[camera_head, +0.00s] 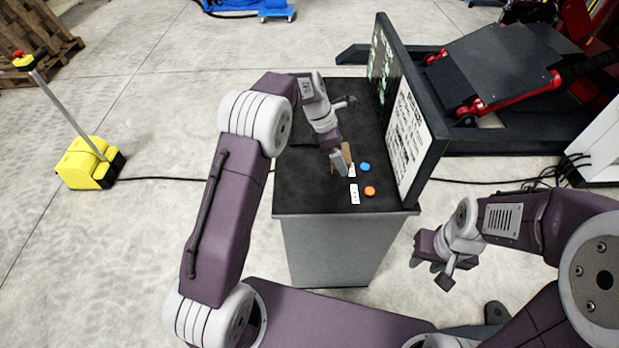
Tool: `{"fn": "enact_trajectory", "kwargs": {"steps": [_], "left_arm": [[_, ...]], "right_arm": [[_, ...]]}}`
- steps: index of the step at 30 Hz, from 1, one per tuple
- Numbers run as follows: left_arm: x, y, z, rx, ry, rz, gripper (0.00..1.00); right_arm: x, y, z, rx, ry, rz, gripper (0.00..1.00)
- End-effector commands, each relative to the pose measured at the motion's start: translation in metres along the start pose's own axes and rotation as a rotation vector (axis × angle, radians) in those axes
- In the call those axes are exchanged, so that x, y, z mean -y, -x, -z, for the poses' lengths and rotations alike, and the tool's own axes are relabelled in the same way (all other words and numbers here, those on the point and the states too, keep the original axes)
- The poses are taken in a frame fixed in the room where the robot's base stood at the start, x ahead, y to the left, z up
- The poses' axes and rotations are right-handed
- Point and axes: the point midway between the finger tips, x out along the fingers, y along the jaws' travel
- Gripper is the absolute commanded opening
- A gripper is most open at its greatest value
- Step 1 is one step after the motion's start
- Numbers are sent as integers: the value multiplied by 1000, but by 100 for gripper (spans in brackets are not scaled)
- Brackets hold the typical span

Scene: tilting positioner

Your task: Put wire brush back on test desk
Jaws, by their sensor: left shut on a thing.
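The test desk (300,190) is a grey cabinet with a dark top and an upright panel along its right side. My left gripper (341,164) is over the desk top, near the buttons, and is shut on the wire brush (347,152). Only a small brown part of the brush shows beside the fingers; its bristles are hidden or too small to make out. I cannot tell whether the brush touches the desk top. My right gripper (431,272) is open and empty, over the floor to the right of the desk.
A blue button (365,167), an orange button (370,191) and a white label plate (354,194) are on the desk top. The upright panel (422,140) bounds its right side. The top's left part is clear. A black positioner (500,65) stands behind right, a yellow pedestal (88,165) left.

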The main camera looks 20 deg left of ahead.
Motion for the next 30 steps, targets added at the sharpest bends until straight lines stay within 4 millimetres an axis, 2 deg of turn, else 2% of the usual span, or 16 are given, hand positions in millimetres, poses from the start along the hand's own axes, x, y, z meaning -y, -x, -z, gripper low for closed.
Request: {"fn": "enact_trajectory", "kwargs": {"steps": [1,3,6,9,12,17,24,30], "left_arm": [[-2,-2,19,-1,9,1,49],[-3,-6,42,-1,9,1,49],[-5,-10,71,-1,7,1,49],[-7,-13,91,0,4,1,49],[-8,-15,100,0,1,0,49],[-8,-17,103,0,-1,1,49],[-7,-51,117,0,1,3,49],[-8,-52,117,0,-1,0,49]], "right_arm": [[0,-1,0,0,0,0,34],[0,0,0,0,0,0,34],[0,0,0,0,0,0,34],[0,1,0,0,0,0,34],[0,1,0,0,0,0,34],[0,1,0,0,0,0,34],[0,3,0,0,0,0,34],[0,3,0,0,0,0,34]]}}
